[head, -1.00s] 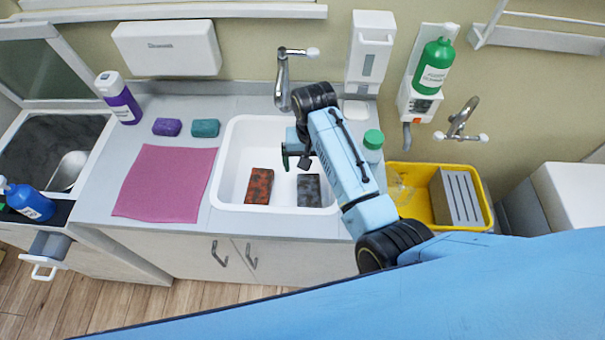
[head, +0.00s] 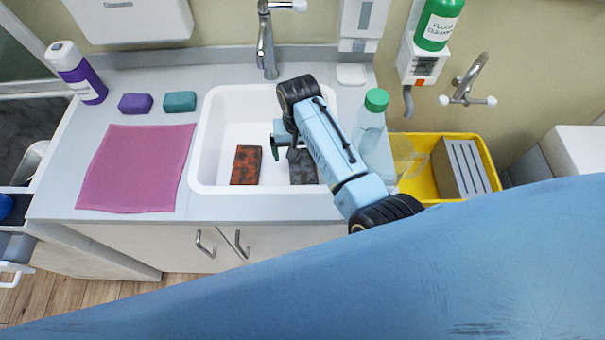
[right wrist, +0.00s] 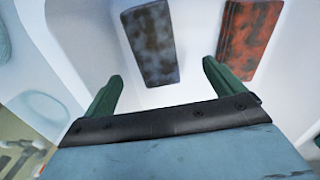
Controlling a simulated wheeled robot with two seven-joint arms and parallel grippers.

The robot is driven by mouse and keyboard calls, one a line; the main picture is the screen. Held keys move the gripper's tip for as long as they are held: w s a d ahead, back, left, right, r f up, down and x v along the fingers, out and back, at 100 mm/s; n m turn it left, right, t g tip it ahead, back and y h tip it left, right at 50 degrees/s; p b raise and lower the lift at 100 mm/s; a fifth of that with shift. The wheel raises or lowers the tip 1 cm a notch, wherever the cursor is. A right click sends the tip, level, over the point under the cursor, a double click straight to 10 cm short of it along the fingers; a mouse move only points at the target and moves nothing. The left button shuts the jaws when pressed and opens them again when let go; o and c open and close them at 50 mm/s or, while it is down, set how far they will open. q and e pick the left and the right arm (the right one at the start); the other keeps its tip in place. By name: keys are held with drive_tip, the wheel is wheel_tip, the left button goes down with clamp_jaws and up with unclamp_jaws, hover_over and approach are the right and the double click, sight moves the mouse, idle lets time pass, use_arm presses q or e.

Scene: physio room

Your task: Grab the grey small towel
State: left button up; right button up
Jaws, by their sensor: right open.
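The grey small towel (head: 303,168) is a dark, mottled, folded block lying in the white sink (head: 225,103). My right arm and gripper partly cover it in the head view. In the right wrist view the grey towel (right wrist: 150,42) lies ahead of the fingertips, roughly between their lines. My right gripper (head: 284,147) is over the sink; its green fingers also show in the right wrist view (right wrist: 161,70). They are open with nothing between them and look apart from the towel. My left gripper is not in view.
A red-brown mottled block (head: 246,165) lies in the sink just left of the towel. A tap (head: 266,45) stands behind the sink. A green-capped bottle (head: 370,125) stands right of it, beside a yellow bin (head: 478,147). A pink cloth (head: 137,168) lies on the left counter.

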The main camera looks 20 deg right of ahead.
sight(303, 169)
wheel_tip(303, 169, down, 4)
drive_tip(key=shift+f+b, duration=0.2)
drive_tip(key=shift+b, duration=0.2)
drive_tip(key=f, duration=0.1)
drive_tip(key=f+b, duration=0.1)
drive_tip(key=f, duration=0.3)
drive_tip(key=shift+d, duration=0.4)
drive_tip(key=c, duration=1.1)
